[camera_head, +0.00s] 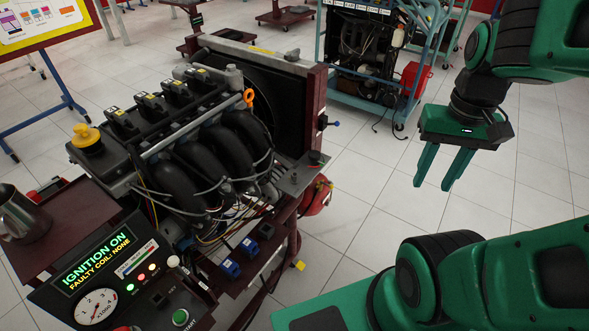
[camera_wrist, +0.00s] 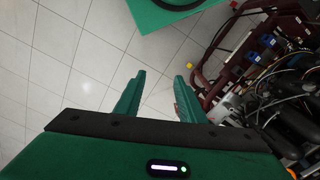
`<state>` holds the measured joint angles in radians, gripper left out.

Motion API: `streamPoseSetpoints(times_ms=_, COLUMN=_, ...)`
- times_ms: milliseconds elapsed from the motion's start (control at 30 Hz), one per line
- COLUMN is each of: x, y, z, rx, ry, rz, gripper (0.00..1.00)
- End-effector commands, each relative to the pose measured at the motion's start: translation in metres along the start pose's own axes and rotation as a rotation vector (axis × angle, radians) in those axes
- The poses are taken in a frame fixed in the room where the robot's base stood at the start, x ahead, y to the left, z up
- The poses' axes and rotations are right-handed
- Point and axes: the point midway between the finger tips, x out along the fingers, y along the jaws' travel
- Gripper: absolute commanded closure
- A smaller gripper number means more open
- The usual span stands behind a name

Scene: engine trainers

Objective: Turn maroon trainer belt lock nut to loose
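The maroon engine trainer (camera_head: 314,100) stands at left centre in the head view, with a black engine, a radiator and a console. I cannot pick out its belt lock nut with certainty. A red-and-black knob (camera_head: 315,157) sits on a grey plate at the engine's right corner. My gripper (camera_head: 433,186) is open and empty over the floor, to the right of the trainer and apart from it. In the wrist view its fingers (camera_wrist: 160,76) are spread, with the trainer's maroon frame (camera_wrist: 203,98) to the right.
The console display (camera_head: 97,262) reads "IGNITION ON" and "FAULTY COIL: NONE". A metal cup (camera_head: 20,216) stands on the trainer's left shelf. A red rounded object (camera_head: 317,196) hangs by the right side. A light-blue-framed trainer (camera_head: 372,50) stands behind. Tiled floor (camera_head: 370,200) is clear between trainer and gripper.

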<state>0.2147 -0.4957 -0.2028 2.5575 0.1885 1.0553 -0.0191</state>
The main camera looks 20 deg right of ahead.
Motion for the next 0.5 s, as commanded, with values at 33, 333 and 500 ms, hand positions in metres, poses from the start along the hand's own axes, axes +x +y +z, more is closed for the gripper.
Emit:
streamPoseSetpoints(times_ms=33, x=-0.001, y=-0.005, z=-0.009, rx=-0.018, ry=-0.002, rz=0.011, gripper=0.64)
streamPoseSetpoints(times_ms=333, x=0.009, y=-0.084, z=-0.091, rx=-0.224, ry=0.012, rz=0.079, gripper=0.64)
streamPoseSetpoints(times_ms=500, x=0.030, y=-0.149, z=-0.134, rx=-0.362, ry=0.016, rz=0.086, gripper=0.64)
